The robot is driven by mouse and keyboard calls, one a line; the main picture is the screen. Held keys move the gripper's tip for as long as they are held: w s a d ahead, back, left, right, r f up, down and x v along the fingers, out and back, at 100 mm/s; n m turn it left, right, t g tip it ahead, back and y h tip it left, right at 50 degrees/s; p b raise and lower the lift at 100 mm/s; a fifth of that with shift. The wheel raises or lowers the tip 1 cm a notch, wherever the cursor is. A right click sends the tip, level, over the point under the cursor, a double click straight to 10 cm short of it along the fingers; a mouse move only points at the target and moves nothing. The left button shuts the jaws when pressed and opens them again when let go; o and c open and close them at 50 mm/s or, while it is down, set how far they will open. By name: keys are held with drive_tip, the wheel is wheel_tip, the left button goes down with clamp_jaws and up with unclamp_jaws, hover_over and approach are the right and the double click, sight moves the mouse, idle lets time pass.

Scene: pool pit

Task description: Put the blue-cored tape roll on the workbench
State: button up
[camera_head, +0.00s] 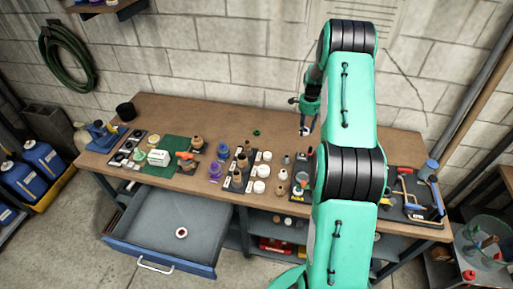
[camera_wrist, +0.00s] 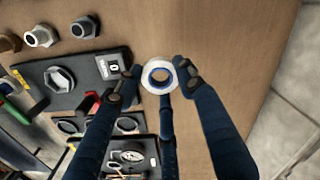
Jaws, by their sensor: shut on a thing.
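The workbench top is brown and also fills much of the wrist view (camera_wrist: 225,70). I cannot tell whether the roll touches the bench top or how high above it is.
A white roll with a reddish core (camera_head: 181,233) lies in the open drawer (camera_head: 150,215). Several bottles, jars and nuts crowd the bench's front middle. A dark tray (camera_wrist: 75,80) with a large nut sits beside the roll in the wrist view. Bare wood lies to its right.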

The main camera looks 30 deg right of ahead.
drive_tip(key=shift+f, duration=0.1)
hover_over(302, 146)
drive_tip(key=shift+w+f, duration=0.1)
drive_tip(key=shift+f, duration=2.9)
drive_tip(key=shift+f, duration=1.9)
drive_tip(key=shift+f, duration=0.2)
drive_tip(key=o, duration=0.8)
drive_tip(key=shift+c, duration=0.2)
drive_tip(key=shift+r, duration=0.15)
wheel_tip(302, 146, up, 12)
